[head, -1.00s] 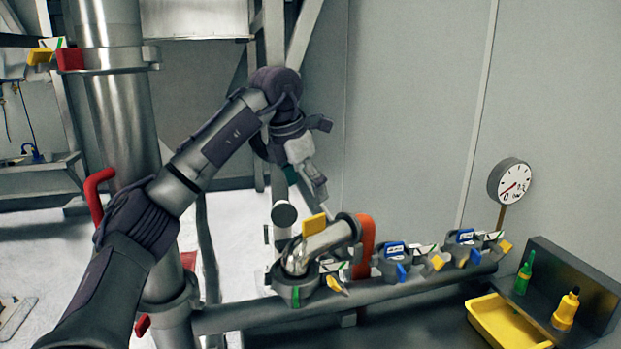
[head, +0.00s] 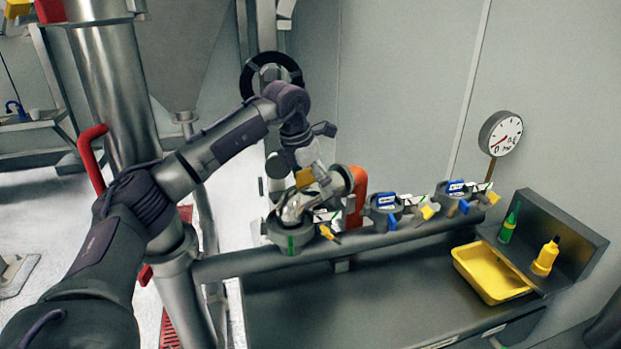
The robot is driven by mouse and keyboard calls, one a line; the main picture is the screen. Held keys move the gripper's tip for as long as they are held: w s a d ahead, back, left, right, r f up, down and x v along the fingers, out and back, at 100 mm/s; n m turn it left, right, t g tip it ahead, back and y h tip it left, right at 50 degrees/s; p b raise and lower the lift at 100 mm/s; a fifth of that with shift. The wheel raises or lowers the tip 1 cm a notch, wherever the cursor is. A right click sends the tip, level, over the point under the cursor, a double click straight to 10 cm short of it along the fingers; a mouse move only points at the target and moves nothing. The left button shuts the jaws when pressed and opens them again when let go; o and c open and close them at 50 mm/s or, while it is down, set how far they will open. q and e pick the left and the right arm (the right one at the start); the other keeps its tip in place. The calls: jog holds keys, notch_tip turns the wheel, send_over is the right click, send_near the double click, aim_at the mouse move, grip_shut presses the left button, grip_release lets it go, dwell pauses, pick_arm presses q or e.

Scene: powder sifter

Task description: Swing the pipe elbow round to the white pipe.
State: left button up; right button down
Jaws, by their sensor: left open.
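The shiny metal pipe elbow (head: 293,211) sits on a grey clamp base on the horizontal pipe. Its far end points right, to a dark flange beside an orange-red pipe (head: 360,182). A yellow tab (head: 304,178) stands behind the elbow. A pale, round pipe end (head: 279,164), seemingly the white pipe, is behind and to the left of the elbow, apart from it. My left gripper (head: 325,186) is open and points down at the elbow, overlapping it in the picture. I cannot tell whether it touches. My right gripper is not in view.
More clamped fittings with blue and yellow handles (head: 384,210) line the horizontal pipe (head: 240,264) to the right. A yellow tray (head: 490,272), green bottle (head: 509,224) and yellow bottle (head: 545,256) are at the right. A dial gauge (head: 500,133) stands behind. A thick vertical pipe (head: 112,90) is at the left.

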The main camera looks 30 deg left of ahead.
pick_arm(q)
jog(key=shift+c, duration=1.4)
grip_shut()
jog(key=shift+w+a+n+y, duration=0.1)
jog(key=shift+a+n+y, duration=0.3)
jog(key=shift+n, duration=0.5)
jog(key=shift+a+p, duration=0.1)
jog(key=shift+p, duration=0.2)
jog(key=shift+a+r+n, duration=0.1)
jog(key=shift+a+n, duration=0.15)
jog(key=shift+n, duration=0.25)
jog(key=shift+a+n, duration=0.25)
jog(key=shift+n, duration=0.15)
jog(key=shift+a+n+y+p, duration=0.4)
jog(key=shift+a+n+y, duration=0.1)
jog(key=shift+n, duration=0.4)
